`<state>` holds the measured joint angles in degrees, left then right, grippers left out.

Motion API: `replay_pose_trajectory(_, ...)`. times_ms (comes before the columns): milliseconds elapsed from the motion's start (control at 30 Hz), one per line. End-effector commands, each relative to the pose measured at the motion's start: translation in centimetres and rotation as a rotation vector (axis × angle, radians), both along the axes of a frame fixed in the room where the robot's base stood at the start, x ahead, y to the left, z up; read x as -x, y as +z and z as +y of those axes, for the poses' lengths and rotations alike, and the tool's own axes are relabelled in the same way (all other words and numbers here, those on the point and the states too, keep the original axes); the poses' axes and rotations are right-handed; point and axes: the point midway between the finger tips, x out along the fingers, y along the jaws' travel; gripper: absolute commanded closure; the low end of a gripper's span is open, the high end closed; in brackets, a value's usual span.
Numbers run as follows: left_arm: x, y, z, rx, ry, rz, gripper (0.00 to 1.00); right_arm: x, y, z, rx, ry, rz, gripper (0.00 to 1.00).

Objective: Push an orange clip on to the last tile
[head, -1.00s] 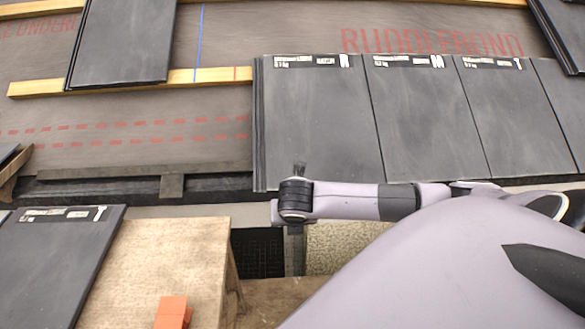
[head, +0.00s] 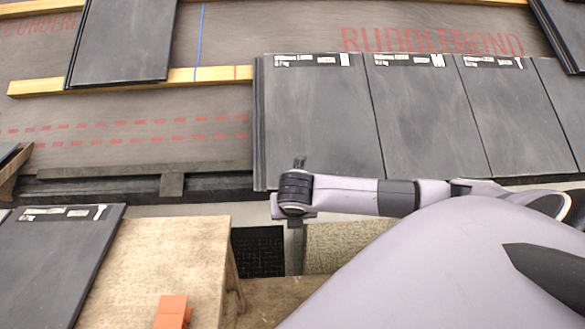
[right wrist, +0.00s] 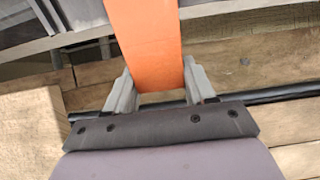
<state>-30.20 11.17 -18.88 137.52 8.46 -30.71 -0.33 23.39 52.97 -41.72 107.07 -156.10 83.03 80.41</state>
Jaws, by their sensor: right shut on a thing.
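In the right wrist view an orange clip (right wrist: 145,45) stands between the two grey fingers of my right gripper (right wrist: 157,78), which is shut on it. In the head view my right arm reaches in from the right. Its wrist is in front of the lower edge of the leftmost dark tile (head: 320,120) of the laid row. The held clip and the fingertips cannot be made out there, so contact with the tile cannot be told. My left gripper is not in view.
More orange clips (head: 172,312) lie on a wooden bench (head: 170,255) at lower left. Loose tiles (head: 50,250) lie beside it. Another dark tile (head: 122,42) lies above on a batten (head: 215,76). Bare underlay (head: 130,115) is left of the row.

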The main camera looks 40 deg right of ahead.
Motion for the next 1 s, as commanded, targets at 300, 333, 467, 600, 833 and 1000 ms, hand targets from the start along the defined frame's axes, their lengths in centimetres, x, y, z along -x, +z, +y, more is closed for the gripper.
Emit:
replay_pose_trajectory(300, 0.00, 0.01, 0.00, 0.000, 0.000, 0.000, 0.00, -0.25, 0.29, -0.27, 0.005, -0.003, -0.007, 1.00)
replay_pose_trajectory(333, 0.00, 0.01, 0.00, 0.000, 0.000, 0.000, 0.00, -0.28, 0.31, -0.29, 0.005, -0.003, -0.007, 1.00)
replay_pose_trajectory(467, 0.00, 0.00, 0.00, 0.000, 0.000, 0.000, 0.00, -0.40, 0.42, -0.40, 0.005, -0.004, -0.008, 1.00)
replay_pose_trajectory(600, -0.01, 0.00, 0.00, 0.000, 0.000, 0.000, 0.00, -0.53, 0.52, -0.51, 0.005, -0.004, -0.008, 1.00)
replay_pose_trajectory(833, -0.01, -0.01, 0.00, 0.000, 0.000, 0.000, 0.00, -0.71, 0.68, -0.68, 0.006, -0.004, -0.008, 1.00)
replay_pose_trajectory(1000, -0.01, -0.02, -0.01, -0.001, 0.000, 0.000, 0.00, -0.86, 0.79, -0.79, 0.006, -0.004, -0.008, 1.00)
